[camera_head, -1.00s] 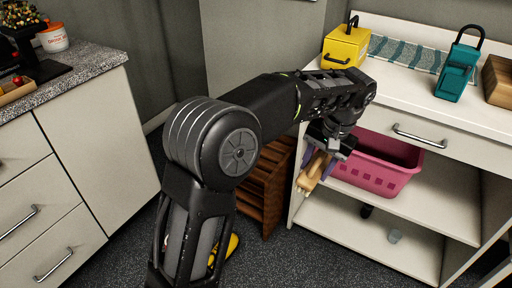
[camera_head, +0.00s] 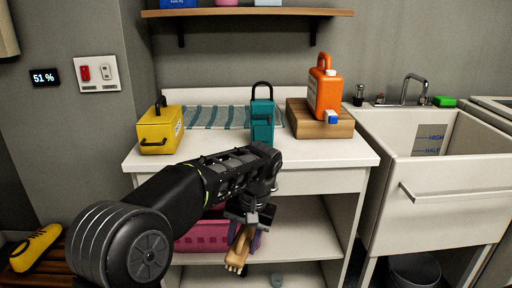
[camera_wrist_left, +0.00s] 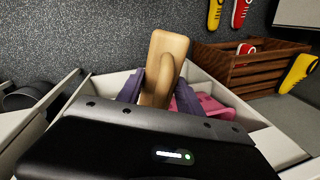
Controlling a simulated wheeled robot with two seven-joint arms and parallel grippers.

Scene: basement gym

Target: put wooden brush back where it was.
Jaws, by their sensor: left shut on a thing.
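The wooden brush (camera_head: 240,246) is light brown and hangs tilted below my left gripper (camera_head: 247,226). The gripper is shut on it, in front of the white cabinet's open shelf space. A pink basket (camera_head: 203,236) sits on the shelf just behind and left of the brush. In the head view the gripper and arm hide part of the basket. My right gripper does not show.
The white counter (camera_head: 310,155) holds a yellow box (camera_head: 160,131), a teal lantern-like object (camera_head: 262,122), and an orange jug (camera_head: 324,90) on a wooden block (camera_head: 298,120). A white sink (camera_head: 430,190) stands at right.

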